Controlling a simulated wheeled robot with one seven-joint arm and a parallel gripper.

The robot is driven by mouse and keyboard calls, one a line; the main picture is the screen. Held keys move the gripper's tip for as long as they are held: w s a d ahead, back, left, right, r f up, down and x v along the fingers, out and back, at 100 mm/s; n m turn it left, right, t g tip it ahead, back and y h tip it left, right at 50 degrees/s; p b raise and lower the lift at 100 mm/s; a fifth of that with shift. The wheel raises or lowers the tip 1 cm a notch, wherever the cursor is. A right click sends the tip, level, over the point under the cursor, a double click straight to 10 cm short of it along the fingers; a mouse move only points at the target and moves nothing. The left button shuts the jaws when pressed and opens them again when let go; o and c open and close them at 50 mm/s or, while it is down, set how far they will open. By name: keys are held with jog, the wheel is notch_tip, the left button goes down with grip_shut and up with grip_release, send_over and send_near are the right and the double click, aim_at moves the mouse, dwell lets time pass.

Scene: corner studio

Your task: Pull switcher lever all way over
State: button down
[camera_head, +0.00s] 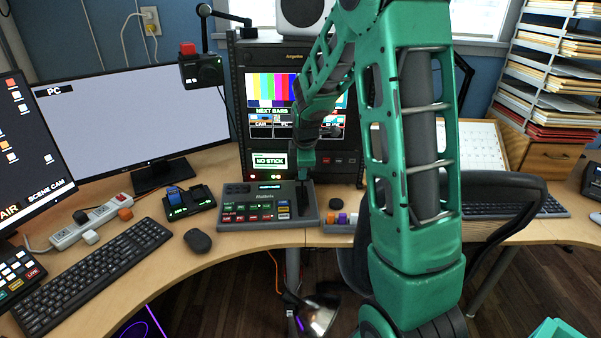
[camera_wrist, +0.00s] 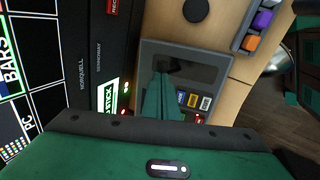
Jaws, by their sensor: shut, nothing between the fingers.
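The switcher (camera_head: 262,212) is a grey console with rows of lit coloured buttons, on the desk below the monitor rack. Its lever (camera_head: 303,203) appears as a dark shape at the console's right end, mostly hidden by my gripper. In the wrist view, the switcher (camera_wrist: 222,62) has a dark panel, and a black shape that looks like the lever (camera_wrist: 170,65) lies just beyond my fingertips. My gripper (camera_head: 303,178) points down over the lever end, shut and empty. Its green fingers also show in the wrist view (camera_wrist: 164,82); I cannot tell whether they touch the lever.
The monitor rack (camera_head: 338,150) stands close behind the switcher. A black puck (camera_head: 337,204) and a tray of coloured blocks (camera_head: 341,228) sit to the right. A mouse (camera_head: 198,241) and a small charging dock (camera_head: 188,203) are to the left. The desk edge runs just in front.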

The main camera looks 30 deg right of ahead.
jog(key=shift+w, duration=0.1)
jog(key=shift+w+d+f, duration=0.1)
jog(key=shift+w+d, duration=0.3)
jog(key=shift+w, duration=0.2)
jog(key=shift+w+d+f, duration=0.1)
jog(key=shift+w+d, duration=0.25)
jog(key=shift+w, duration=0.25)
jog(key=shift+s, duration=0.1)
jog(key=shift+s+a, duration=0.4)
jog(key=shift+s, duration=0.2)
jog(key=w+d+r+v, duration=0.1)
jog(key=w+v, duration=0.1)
jog(key=v, duration=1.2)
jog(key=s+a+f+m+g+y, duration=0.1)
jog(key=s+m, duration=0.8)
jog(key=s, duration=0.9)
jog(key=s+a+f+m+g+y, duration=0.1)
jog(key=s+a+f+m+g, duration=0.2)
jog(key=s+m, duration=0.6)
jog(key=s, duration=0.9)
jog(key=shift+s+a+f+m, duration=0.25)
jog(key=shift+a+f+m, duration=0.05)
jog(key=shift+f+m, duration=0.1)
